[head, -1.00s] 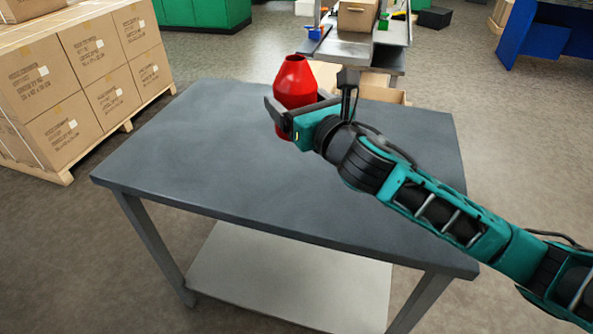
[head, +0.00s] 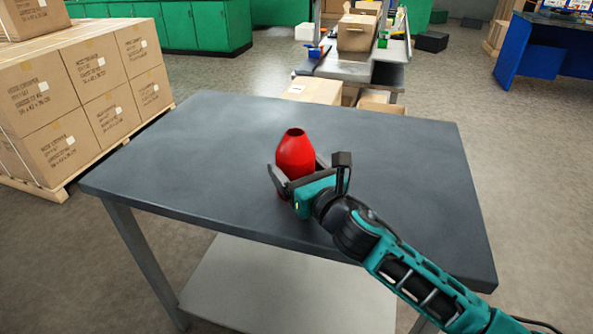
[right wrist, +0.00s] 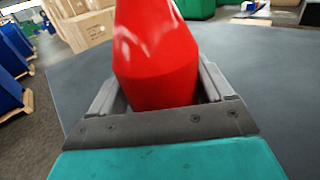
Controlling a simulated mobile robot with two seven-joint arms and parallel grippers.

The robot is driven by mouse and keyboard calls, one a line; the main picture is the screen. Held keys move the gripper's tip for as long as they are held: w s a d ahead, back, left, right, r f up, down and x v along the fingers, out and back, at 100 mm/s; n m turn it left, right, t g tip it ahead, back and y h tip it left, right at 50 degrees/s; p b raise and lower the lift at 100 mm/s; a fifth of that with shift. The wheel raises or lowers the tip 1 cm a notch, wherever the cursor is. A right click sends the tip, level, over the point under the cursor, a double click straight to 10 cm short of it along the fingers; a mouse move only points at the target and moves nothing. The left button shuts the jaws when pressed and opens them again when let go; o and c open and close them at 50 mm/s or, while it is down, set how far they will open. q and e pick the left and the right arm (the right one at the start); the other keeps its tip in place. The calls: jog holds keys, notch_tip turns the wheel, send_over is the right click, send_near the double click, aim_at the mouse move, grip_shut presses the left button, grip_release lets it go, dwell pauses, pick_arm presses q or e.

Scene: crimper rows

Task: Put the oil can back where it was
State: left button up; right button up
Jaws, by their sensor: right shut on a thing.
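The red oil can (head: 295,155) is upright between the fingers of my right gripper (head: 292,172), over the near middle part of the grey table (head: 190,150). In the right wrist view the can (right wrist: 155,55) fills the middle, with one finger of the gripper (right wrist: 157,95) on each side, shut on it. The can's lower part is hidden behind the gripper, so I cannot tell whether it touches the tabletop. My left gripper is not in view.
The rest of the tabletop is bare. Stacked cartons on a pallet (head: 85,90) stand left of the table. Behind it are a carton (head: 313,90) and a workbench (head: 350,68) with a box and small bins. A blue bench (head: 530,55) is at the far right.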

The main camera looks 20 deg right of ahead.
jog(key=shift+r, duration=0.1)
jog(key=o, duration=1.1)
jog(key=v, duration=1.1)
jog(key=shift+s+d, duration=0.1)
jog(key=shift+s, duration=0.4)
